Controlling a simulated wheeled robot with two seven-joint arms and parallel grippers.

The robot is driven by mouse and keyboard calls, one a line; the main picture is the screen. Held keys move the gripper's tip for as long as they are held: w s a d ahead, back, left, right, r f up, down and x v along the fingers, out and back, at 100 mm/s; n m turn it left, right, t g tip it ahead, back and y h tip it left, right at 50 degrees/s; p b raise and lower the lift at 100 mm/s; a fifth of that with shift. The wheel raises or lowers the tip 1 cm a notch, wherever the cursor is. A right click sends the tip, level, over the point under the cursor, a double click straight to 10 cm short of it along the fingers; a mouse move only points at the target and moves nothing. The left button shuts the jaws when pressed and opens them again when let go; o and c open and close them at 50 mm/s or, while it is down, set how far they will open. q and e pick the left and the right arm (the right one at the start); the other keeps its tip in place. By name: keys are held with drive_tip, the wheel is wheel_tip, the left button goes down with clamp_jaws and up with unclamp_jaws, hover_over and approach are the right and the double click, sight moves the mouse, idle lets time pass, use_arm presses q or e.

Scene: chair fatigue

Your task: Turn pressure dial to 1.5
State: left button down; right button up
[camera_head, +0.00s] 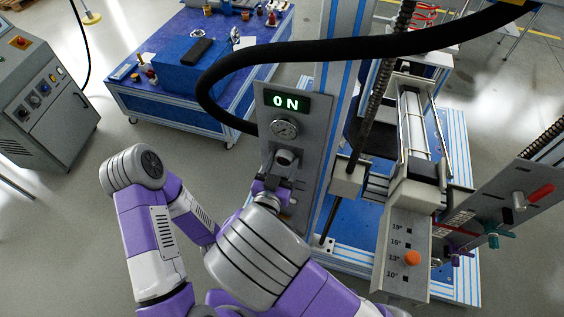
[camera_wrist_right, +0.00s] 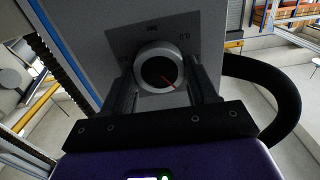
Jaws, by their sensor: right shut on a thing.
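The pressure dial (camera_head: 285,158) is a round knob on the grey upright panel (camera_head: 268,103), below a round gauge (camera_head: 285,129) and a lit "ON" display (camera_head: 286,102). In the right wrist view the dial (camera_wrist_right: 158,70) has a silver rim, a dark face and a red pointer line slanting to the lower right. My right gripper (camera_wrist_right: 160,82) has one dark finger on each side of the dial and is shut on it. It also shows in the head view (camera_head: 280,180), just below the dial. The gauge needle is too small to read. My left gripper is not in view.
A thick black hose (camera_head: 340,52) arches over the panel from the upper right. A sloped plate with an orange knob (camera_head: 411,258) stands at the lower right. A blue table (camera_head: 150,100) with small items stands behind, and a grey control cabinet (camera_head: 45,100) at the left.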

drive_tip(key=n+p, duration=0.3)
drive_tip(key=shift+r+n, duration=0.1)
drive_tip(key=shift+n, duration=0.2)
drive_tip(key=shift+a+n+p, duration=0.1)
drive_tip(key=shift+n+p, duration=1.15)
drive_tip(key=shift+n, duration=0.55)
drive_tip(key=o, duration=1.1)
drive_tip(key=shift+c, duration=0.2)
drive_tip(key=v, duration=0.7)
drive_tip(key=shift+s, duration=0.2)
drive_tip(key=shift+a, duration=0.1)
